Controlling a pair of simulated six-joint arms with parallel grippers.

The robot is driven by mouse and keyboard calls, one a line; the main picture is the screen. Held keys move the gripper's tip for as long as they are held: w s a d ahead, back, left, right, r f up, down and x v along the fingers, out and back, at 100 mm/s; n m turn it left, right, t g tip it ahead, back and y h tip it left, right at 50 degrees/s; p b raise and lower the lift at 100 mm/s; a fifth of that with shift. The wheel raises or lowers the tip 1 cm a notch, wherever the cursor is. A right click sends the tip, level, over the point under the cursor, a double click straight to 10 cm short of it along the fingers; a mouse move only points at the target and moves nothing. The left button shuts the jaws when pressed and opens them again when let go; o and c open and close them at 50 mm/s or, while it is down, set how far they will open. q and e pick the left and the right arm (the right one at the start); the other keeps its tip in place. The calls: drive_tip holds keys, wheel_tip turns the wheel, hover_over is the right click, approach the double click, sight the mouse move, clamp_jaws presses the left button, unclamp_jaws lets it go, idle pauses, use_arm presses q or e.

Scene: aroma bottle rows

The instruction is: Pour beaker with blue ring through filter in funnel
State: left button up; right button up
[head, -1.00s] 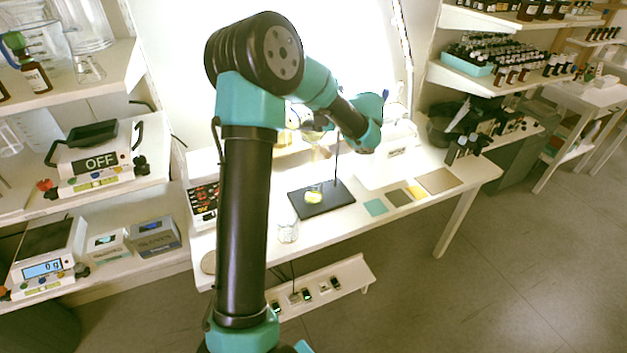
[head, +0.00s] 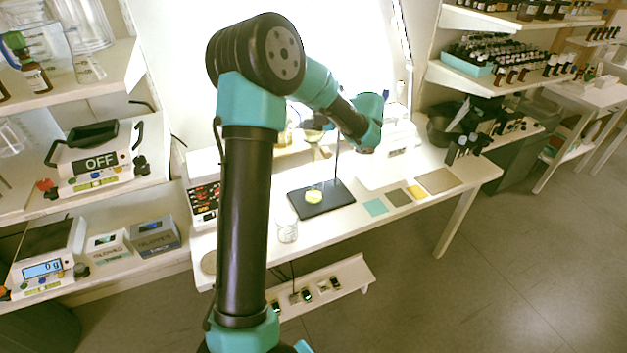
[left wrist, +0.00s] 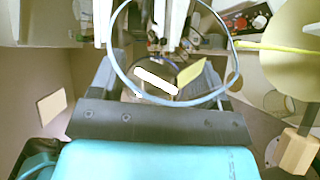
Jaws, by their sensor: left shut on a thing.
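My left gripper (left wrist: 160,88) is shut on the beaker with blue ring (left wrist: 157,80). The blue ring shows as a large hoop in the left wrist view, with a white mark inside it. A pale yellow, cone-like shape, which looks like the funnel with its filter (left wrist: 288,58), stands close by at the right. In the head view the funnel (head: 313,134) is small, beside the upright rod of a stand with a black base (head: 335,205). My left fingers and the held beaker cannot be made out in the head view. My right gripper is out of view.
A clear glass beaker (head: 287,232) stands at the table's front edge. Coloured square pads (head: 398,197) lie right of the stand base. Balances and shelves stand farther left.

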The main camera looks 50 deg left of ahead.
sight(304, 121)
use_arm(q)
drive_tip(key=shift+w+r+m, duration=0.15)
drive_tip(key=shift+r+m, duration=0.1)
drive_tip(key=shift+m, duration=0.15)
idle(1.2)
idle(0.6)
drive_tip(key=shift+s+d+f+n+t, duration=0.1)
drive_tip(key=shift+s+f+n+t, duration=0.3)
drive_tip(key=shift+n, duration=0.8)
drive_tip(key=shift+s+f, duration=0.15)
drive_tip(key=shift+s, duration=0.05)
drive_tip(key=n+t, duration=0.1)
drive_tip(key=s+n+t, duration=0.1)
drive_tip(key=n, duration=0.1)
drive_tip(key=shift+s+d+f+h, duration=0.15)
drive_tip(key=shift+f+h, duration=0.2)
drive_tip(key=shift+h, duration=0.05)
drive_tip(key=shift+s+f+n, duration=0.1)
drive_tip(key=shift+n, duration=0.4)
drive_tip(key=shift+f+t, duration=0.1)
drive_tip(key=shift+t, duration=0.3)
drive_tip(key=shift+s+f+n, duration=0.15)
drive_tip(key=shift+s+n, duration=0.05)
drive_tip(key=shift+n, duration=0.1)
drive_tip(key=shift+s+d+f+n+t, duration=0.15)
drive_tip(key=shift+s+f+n+t, duration=0.35)
drive_tip(key=shift+f+n+t, duration=0.25)
drive_tip(key=shift+s+d+f+n+t, duration=0.1)
drive_tip(key=shift+s+f+n+t, duration=0.4)
drive_tip(key=shift+f+n, duration=0.3)
